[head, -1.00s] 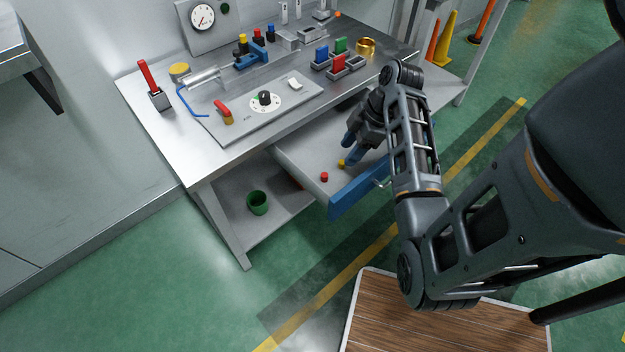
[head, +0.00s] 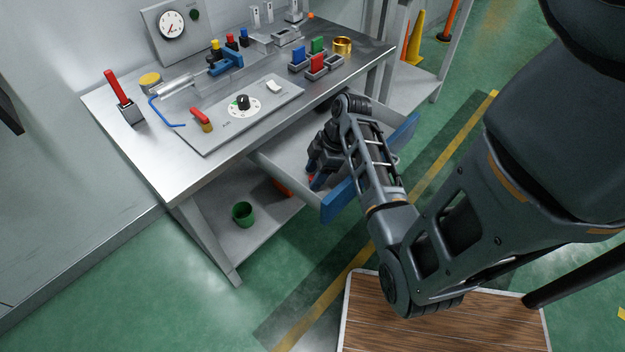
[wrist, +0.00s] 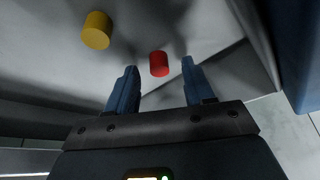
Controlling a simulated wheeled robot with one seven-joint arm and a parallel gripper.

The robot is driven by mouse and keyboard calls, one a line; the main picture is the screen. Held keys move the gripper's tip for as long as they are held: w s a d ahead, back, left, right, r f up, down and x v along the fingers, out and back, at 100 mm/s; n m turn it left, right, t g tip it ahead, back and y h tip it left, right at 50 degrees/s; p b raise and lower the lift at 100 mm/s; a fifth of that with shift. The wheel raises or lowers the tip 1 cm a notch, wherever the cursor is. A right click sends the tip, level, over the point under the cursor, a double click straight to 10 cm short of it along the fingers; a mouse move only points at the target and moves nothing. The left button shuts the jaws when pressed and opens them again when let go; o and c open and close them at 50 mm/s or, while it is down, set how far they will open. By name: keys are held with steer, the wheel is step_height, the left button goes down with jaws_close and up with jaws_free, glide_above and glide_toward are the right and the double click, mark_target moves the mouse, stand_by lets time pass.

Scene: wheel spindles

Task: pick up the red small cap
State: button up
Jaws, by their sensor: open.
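The red small cap (wrist: 159,64) lies on the floor of the open drawer (wrist: 60,45). In the wrist view it sits between and just beyond the two blue fingertips of my gripper (wrist: 158,78). In the head view my gripper (head: 318,180) reaches down into the drawer, and only a sliver of red shows by its fingers. The fingers are apart with nothing between them. A yellow cap (wrist: 96,30) lies in the drawer to the left of the red cap in the wrist view.
The drawer's blue front (head: 340,203) and its side wall (wrist: 255,35) stand close to my gripper. The workbench top (head: 160,170) is above and behind the drawer. A green cup (head: 243,214) stands on the lower shelf.

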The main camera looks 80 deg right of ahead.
steer(key=shift+w+f, duration=0.15)
steer(key=shift+f, duration=0.2)
steer(key=shift+c, duration=0.2)
jaws_close()
